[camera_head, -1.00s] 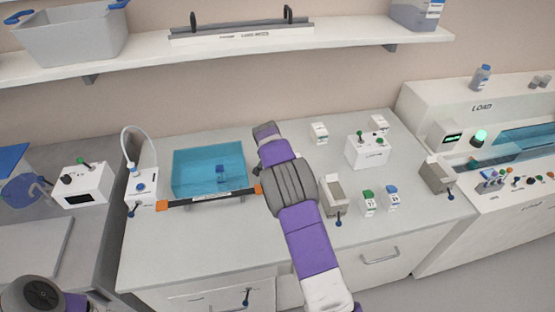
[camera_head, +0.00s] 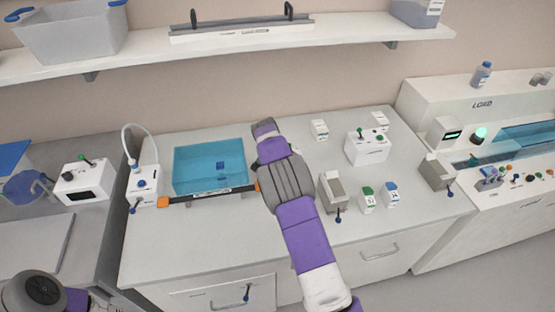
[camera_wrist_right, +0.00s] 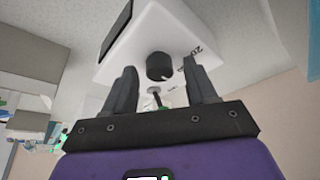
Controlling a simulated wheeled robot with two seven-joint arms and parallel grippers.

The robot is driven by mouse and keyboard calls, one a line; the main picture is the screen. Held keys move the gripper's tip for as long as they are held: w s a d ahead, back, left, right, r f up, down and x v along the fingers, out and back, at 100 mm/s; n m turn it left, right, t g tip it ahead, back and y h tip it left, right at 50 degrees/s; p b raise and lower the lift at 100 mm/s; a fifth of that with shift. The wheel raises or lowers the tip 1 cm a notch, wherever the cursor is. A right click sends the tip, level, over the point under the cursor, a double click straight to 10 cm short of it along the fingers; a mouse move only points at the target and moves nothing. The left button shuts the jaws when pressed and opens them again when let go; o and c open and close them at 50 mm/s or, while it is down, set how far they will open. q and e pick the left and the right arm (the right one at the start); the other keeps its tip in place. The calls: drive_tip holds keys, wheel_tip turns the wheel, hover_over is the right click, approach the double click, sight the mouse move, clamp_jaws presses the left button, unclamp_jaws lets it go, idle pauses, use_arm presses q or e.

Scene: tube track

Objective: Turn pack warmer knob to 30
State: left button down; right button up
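In the right wrist view a white box (camera_wrist_right: 205,28) with a dark display (camera_wrist_right: 116,28) fills the top middle, seen close up and tilted. It carries a black round knob (camera_wrist_right: 159,66); a printed "20" shows beside it, and I cannot read the knob's setting. My right gripper (camera_wrist_right: 160,75) is open, its dark fingers on either side of the knob; I cannot tell whether they touch it. A green-tipped lever (camera_wrist_right: 157,98) shows between the fingers. In the head view my right arm hides the gripper and this box. My left gripper is out of view.
A teal bath (camera_head: 210,170) stands left of my right arm. Right of it are a grey holder (camera_head: 333,190), small bottles (camera_head: 368,198) and a white switch box (camera_head: 368,150). Another white box with a dark display (camera_head: 82,183) stands far left.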

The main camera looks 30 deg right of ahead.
drive_tip(key=shift+r, duration=0.1)
drive_tip(key=p+v, duration=0.1)
drive_tip(key=v, duration=0.6)
drive_tip(key=shift+r, duration=0.2)
drive_tip(key=shift+s, duration=0.1)
